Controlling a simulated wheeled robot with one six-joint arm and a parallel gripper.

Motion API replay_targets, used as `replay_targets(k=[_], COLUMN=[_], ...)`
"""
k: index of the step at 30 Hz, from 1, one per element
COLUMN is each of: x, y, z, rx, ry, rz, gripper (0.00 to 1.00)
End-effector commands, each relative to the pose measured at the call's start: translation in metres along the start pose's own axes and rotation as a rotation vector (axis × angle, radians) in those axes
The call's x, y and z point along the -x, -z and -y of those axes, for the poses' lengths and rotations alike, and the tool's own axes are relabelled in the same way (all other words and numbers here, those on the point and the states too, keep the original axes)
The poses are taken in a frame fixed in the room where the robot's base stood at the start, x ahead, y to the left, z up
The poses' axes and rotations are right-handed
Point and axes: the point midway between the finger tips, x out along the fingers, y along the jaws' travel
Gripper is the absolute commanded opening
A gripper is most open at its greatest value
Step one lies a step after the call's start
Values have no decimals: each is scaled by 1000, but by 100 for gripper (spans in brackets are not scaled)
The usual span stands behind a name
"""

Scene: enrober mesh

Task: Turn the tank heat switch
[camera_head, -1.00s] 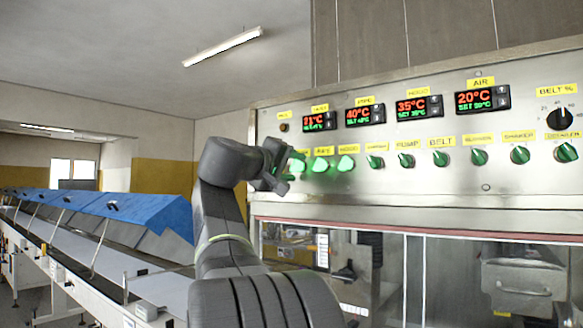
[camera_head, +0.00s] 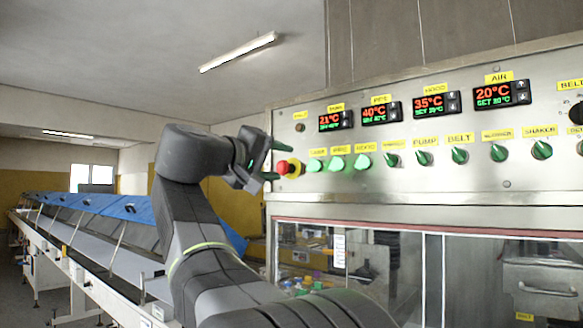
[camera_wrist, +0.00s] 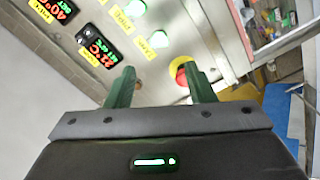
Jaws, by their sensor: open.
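A row of three lit green switches sits on the steel control panel (camera_head: 405,190), under small yellow labels. The leftmost lit switch (camera_head: 316,166), below the 21°C display (camera_head: 335,119), appears to be the tank heat switch, though its label is too small to read surely. It also shows in the wrist view (camera_wrist: 158,39), beyond the fingertips and apart from them. My gripper (camera_head: 277,161) is open and empty, left of the lit switches in the head view. Its two green fingers (camera_wrist: 157,70) point toward the panel in the wrist view.
A red emergency-stop button on a yellow base (camera_head: 289,167) sits just left of the lit switches, close to my fingers. It also shows near the right finger in the wrist view (camera_wrist: 182,72). Several dark green selectors (camera_head: 459,155) continue rightward. A blue-covered conveyor (camera_head: 75,208) runs along the left.

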Motion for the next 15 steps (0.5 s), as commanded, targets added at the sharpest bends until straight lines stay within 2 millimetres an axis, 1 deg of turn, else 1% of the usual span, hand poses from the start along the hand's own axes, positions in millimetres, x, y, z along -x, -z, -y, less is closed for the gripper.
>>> replay_targets(k=[1,3,6,15], x=[8,15,22,26], y=[0,0,0,0], z=[1,0,0,0], rx=[-1,-1,-1,0], ry=[2,1,1,0], rz=[-3,-2,-1,1], gripper=[49,49,49,49])
